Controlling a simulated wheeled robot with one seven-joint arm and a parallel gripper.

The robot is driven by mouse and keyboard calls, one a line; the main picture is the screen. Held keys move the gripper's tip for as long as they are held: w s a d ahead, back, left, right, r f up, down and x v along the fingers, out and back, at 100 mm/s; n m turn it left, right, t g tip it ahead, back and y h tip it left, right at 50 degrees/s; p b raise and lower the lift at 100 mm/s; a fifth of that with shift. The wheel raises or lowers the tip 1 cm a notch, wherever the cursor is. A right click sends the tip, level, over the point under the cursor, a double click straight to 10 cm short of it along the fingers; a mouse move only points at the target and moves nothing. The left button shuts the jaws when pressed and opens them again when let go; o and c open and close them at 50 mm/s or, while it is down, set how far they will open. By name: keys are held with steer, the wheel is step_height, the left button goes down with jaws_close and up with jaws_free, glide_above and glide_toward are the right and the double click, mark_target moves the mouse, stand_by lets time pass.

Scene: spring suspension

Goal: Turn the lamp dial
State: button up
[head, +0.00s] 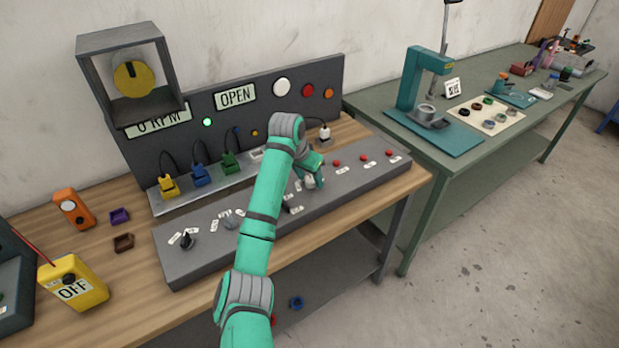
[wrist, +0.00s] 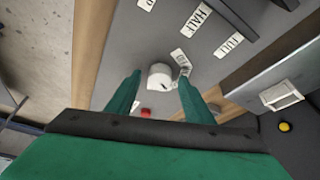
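The white round dial (wrist: 161,76) on the grey sloped control panel (wrist: 255,75) has a dark pointer mark. Small white labels stand around it, one reading FULL (wrist: 229,45) and one that seems to read HALF (wrist: 196,20). My gripper (wrist: 158,83) is open, with its green fingers on either side of the dial. A gap shows at the left finger; the right finger is very near, and I cannot tell whether it touches. In the head view the dial (head: 310,181) shows just below my gripper (head: 311,170), partly hidden by it.
A black rotary switch (head: 186,240) and a grey knob (head: 229,219) lie left along the panel. Several red buttons, one here (head: 363,157), lie right. Blue, yellow and green plugs (head: 229,162) stand behind. A yellow OFF box (head: 72,282) sits at the left.

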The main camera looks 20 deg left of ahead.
steer(key=shift+r, duration=0.1)
steer(key=v, duration=1)
steer(key=shift+r, duration=0.3)
steer(key=shift+s, duration=0.1)
